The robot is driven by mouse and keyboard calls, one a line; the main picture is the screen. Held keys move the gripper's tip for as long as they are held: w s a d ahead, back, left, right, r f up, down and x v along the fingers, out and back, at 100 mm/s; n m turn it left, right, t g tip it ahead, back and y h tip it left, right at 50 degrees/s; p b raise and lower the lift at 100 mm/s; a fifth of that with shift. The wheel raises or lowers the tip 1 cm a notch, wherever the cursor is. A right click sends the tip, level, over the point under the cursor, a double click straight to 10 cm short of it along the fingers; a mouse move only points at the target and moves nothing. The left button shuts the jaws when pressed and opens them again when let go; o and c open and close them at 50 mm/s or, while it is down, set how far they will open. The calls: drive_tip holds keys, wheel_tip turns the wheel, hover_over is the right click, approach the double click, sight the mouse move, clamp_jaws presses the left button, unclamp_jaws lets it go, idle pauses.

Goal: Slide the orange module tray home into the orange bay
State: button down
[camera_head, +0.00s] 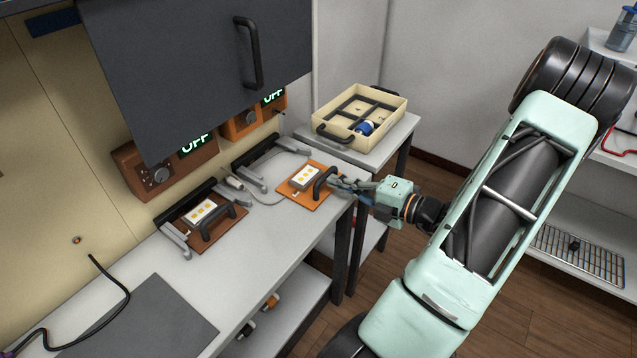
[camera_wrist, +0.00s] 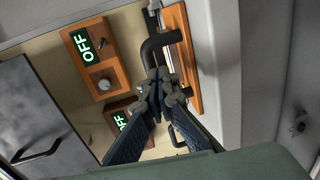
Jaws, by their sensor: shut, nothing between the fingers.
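The orange module tray (camera_head: 288,193) lies flat on the bench by its right edge, with a white yellow-dotted module and a black handle (camera_head: 325,182). The orange bay (camera_head: 255,150) has a dark back bar and two grey rails, below an orange OFF box (camera_head: 240,124). The tray is at the rails' front ends; I cannot tell whether it touches them. My gripper (camera_head: 338,184) is shut and empty beside the handle. In the wrist view, its fingertips (camera_wrist: 158,85) are close to the handle (camera_wrist: 160,43) and the orange tray edge (camera_wrist: 184,60); contact is unclear.
A brown tray (camera_head: 232,212) with its own handle sits in the neighbouring bay, left of the orange one. A dark cabinet door (camera_head: 200,70) overhangs the bays. A cream crate (camera_head: 337,143) stands on a side table behind.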

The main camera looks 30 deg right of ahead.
sight(298, 172)
drive_tip(key=shift+r+p+x, duration=0.3)
drive_tip(key=shift+p+x, duration=0.05)
drive_tip(key=shift+x, duration=1.65)
drive_tip(key=shift+r+p+x, duration=0.3)
drive_tip(key=shift+r+x, duration=0.05)
drive_tip(key=shift+x, duration=1.65)
drive_tip(key=shift+r+p+x, duration=0.3)
drive_tip(key=shift+p+x, duration=0.05)
drive_tip(key=shift+x, duration=1.65)
drive_tip(key=shift+p+v, duration=0.8)
drive_tip(key=shift+v, duration=0.7)
drive_tip(key=shift+s+d+f+p, duration=0.1)
drive_tip(key=shift+s+d+p, duration=0.15)
drive_tip(key=shift+s, duration=0.35)
drive_tip(key=shift+s+d+f+p, duration=0.1)
drive_tip(key=shift+s+d+p, duration=0.1)
drive_tip(key=shift+s, duration=0.4)
drive_tip(key=shift+s+d+f+p, duration=0.15)
drive_tip(key=shift+s+d, duration=0.1)
drive_tip(key=shift+s, duration=0.35)
drive_tip(key=shift+r, duration=0.1)
